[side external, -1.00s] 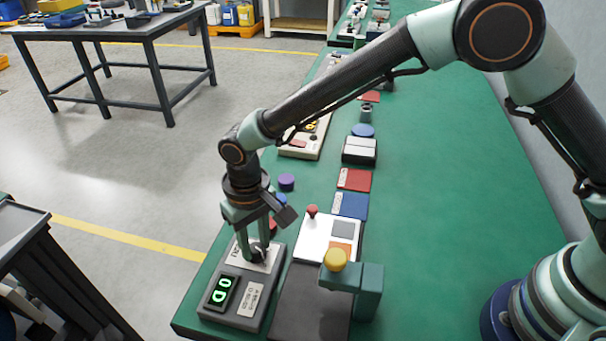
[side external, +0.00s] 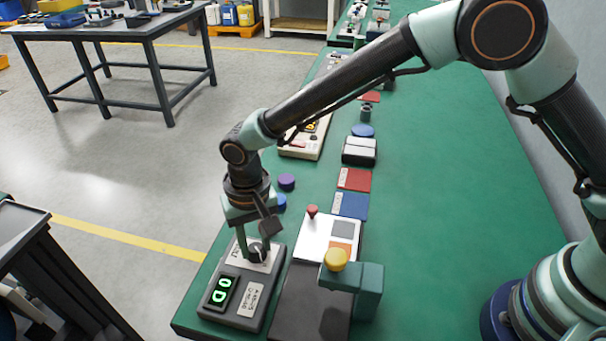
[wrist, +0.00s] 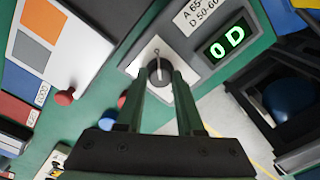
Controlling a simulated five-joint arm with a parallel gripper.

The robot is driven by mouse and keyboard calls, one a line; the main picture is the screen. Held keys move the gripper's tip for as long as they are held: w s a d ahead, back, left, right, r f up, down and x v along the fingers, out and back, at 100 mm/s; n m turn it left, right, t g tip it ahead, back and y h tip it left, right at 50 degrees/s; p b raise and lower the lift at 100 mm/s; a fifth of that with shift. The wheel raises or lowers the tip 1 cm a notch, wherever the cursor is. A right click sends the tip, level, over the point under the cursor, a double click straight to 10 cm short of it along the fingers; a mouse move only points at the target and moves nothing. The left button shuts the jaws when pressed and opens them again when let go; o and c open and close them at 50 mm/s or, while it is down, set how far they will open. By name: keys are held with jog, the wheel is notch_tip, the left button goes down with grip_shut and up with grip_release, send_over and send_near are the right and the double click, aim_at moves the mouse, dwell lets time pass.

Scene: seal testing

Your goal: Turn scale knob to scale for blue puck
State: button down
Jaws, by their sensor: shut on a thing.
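The scale knob (wrist: 158,71) is a dark round knob on a pale square plate, on a grey tester box (side external: 220,318). My gripper (side external: 256,251) points down at the box, its fingers (wrist: 160,78) shut on the knob from both sides. The display (side external: 221,290) glows green and reads "0D"; it also shows in the wrist view (wrist: 225,43). The blue puck (side external: 281,201) lies on the green bench just behind the box, partly hidden by my gripper. A purple puck (side external: 287,182) lies beyond it. The knob's exact pointer direction is hard to read.
A green stand with a yellow top (side external: 335,260) is close by. Blue (side external: 352,205) and red (side external: 356,179) mats lie behind. The bench's right side is clear.

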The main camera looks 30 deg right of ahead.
aim_at(258, 246)
jog(key=shift+w+d+r, duration=0.1)
jog(key=shift+w, duration=0.1)
jog(key=c, duration=0.7)
grip_release()
jog(key=shift+o, duration=0.8)
jog(key=shift+s, duration=0.1)
notch_tip(258, 246, up, 12)
jog(key=shift+s+d, duration=0.1)
